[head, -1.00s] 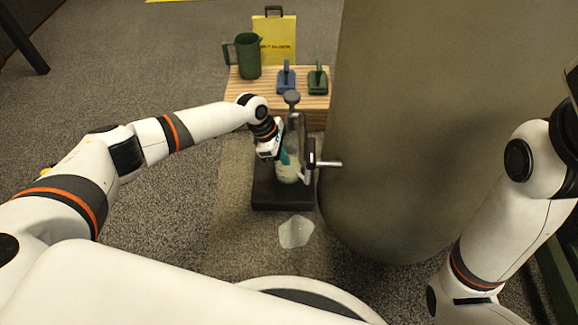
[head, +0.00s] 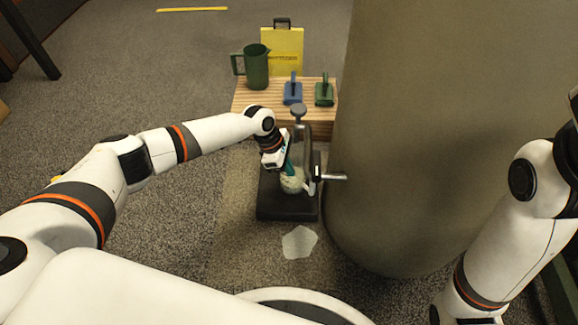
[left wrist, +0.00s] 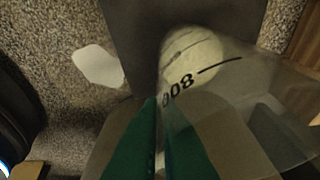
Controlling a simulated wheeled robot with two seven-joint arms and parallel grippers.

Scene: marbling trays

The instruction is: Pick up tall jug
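A tall clear jug (head: 292,184) with a pale bottom stands on a black base (head: 272,208) in the head view. In the left wrist view the clear jug (left wrist: 245,85) fills the right side, with a dark "800" mark on its wall. My left gripper (head: 288,162) reaches down to the jug's upper part. In the left wrist view its green fingers (left wrist: 157,110) are close together, with a thin piece of the clear wall seemingly between them. The jug's rim is hard to make out. My right arm is at the right edge; its gripper is out of view.
A grey upright with a knob (head: 299,110) and a side handle (head: 333,177) stands close to the jug. Behind, a wooden bench (head: 262,101) holds a green jug (head: 256,67), two small handled tools and a yellow board (head: 287,45). A big olive column (head: 420,130) blocks the right.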

